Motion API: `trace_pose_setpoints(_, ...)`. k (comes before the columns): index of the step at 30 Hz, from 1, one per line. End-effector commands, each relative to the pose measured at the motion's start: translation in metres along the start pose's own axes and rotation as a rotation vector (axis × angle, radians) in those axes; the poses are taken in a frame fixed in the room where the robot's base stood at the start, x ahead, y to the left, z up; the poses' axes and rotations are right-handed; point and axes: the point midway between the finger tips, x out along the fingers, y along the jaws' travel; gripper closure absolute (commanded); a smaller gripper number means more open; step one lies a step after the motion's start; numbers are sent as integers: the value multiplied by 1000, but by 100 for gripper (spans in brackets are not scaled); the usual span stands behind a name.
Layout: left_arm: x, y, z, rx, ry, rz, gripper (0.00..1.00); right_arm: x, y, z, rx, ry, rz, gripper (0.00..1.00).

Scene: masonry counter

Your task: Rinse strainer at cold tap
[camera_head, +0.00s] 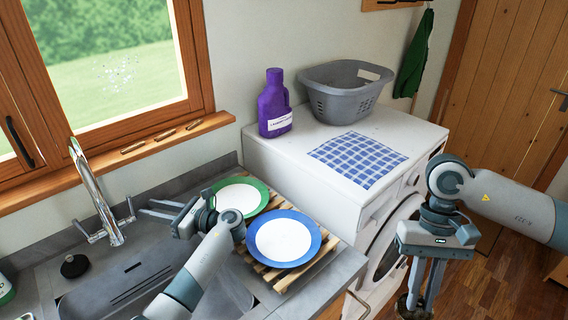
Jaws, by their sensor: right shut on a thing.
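The tap (101,203) is a silver swan-neck mixer with a lever on each side, standing behind the grey sink (128,292). My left gripper (146,207) is over the back of the sink, right of the tap, its fingers apart and empty. My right gripper (417,304) points down in front of the washing machine, shut on a small dark brownish thing (404,309) at the bottom edge of the view. This thing is partly cut off, and I cannot tell for sure whether it is the strainer. No other strainer is clearly seen.
A green-rimmed plate (241,197) and a blue-rimmed plate (284,239) lie on a wooden rack (327,246). A purple bottle (274,104), grey basket (343,88) and checked cloth (357,160) are on the white machine (290,166).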

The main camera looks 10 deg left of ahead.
Motion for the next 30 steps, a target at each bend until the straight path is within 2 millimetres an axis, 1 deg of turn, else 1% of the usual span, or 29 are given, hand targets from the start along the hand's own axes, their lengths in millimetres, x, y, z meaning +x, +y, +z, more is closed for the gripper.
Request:
trace_pose_setpoints(12,0,0,0,0,0,1,71,0,0,0,0,0,0,100)
trace_pose_setpoints(17,4,0,1,1,-1,2,71,-2,0,1,0,0,0,100)
trace_pose_setpoints(20,11,0,1,2,0,2,71,-4,0,1,0,0,0,100)
trace_pose_setpoints(23,22,1,2,1,-1,2,71,-7,0,3,0,0,0,100)
trace_pose_setpoints(30,59,1,3,3,-2,4,71,-17,0,7,0,0,0,100)
